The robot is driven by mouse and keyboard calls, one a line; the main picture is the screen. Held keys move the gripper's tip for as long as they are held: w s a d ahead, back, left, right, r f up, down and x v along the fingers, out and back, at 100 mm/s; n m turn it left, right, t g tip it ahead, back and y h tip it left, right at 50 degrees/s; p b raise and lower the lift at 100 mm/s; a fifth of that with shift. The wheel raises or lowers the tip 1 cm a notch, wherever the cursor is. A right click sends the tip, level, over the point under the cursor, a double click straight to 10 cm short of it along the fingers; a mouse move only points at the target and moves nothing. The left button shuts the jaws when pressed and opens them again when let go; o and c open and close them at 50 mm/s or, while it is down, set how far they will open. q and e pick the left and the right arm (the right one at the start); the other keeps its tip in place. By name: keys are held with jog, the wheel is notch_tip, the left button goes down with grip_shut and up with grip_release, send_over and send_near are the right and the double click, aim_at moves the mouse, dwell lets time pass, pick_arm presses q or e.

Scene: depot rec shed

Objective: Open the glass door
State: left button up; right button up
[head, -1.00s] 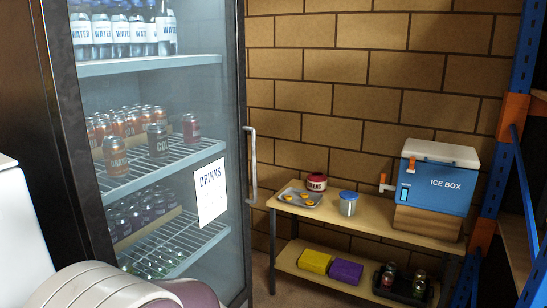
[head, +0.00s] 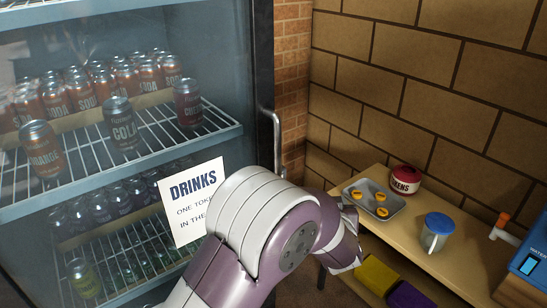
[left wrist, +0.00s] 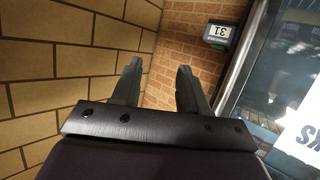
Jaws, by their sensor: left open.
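The glass door (head: 95,200) of a drinks fridge fills the left of the head view and looks shut. Its upright metal handle (head: 277,150) is on the right edge; my left arm hides the lower part. My left arm reaches up across the door's lower right corner, and its wrist is right of the handle. The fingers are hidden in the head view. In the left wrist view my left gripper (left wrist: 160,85) is open, with only brick wall between its fingers. My right gripper is not in view.
A paper sign (head: 192,202) is on the glass. A brick wall (head: 420,90) closes off the back.

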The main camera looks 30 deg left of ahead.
pick_arm(q)
notch_tip(320, 180, up, 3)
jog(key=a+n+y, duration=0.2)
jog(key=n+y, duration=0.1)
jog(key=y, duration=0.1)
jog(key=n+g+y+p, duration=0.1)
jog(key=n+g+y, duration=0.2)
jog(key=y, duration=0.2)
send_near(279, 166)
jog(key=p+x, duration=0.1)
jog(key=x, duration=0.4)
jog(key=shift+w+a+p, duration=0.2)
jog(key=shift+w+p, duration=0.1)
jog(key=shift+p, duration=0.1)
jog(key=p+x, duration=0.1)
jog(key=x, duration=0.3)
jog(key=shift+s+a+r, duration=0.1)
jog(key=shift+a, duration=0.2)
jog(key=shift+w+a, duration=0.2)
jog(key=shift+a, duration=0.05)
jog(key=shift+w, duration=0.2)
grip_shut()
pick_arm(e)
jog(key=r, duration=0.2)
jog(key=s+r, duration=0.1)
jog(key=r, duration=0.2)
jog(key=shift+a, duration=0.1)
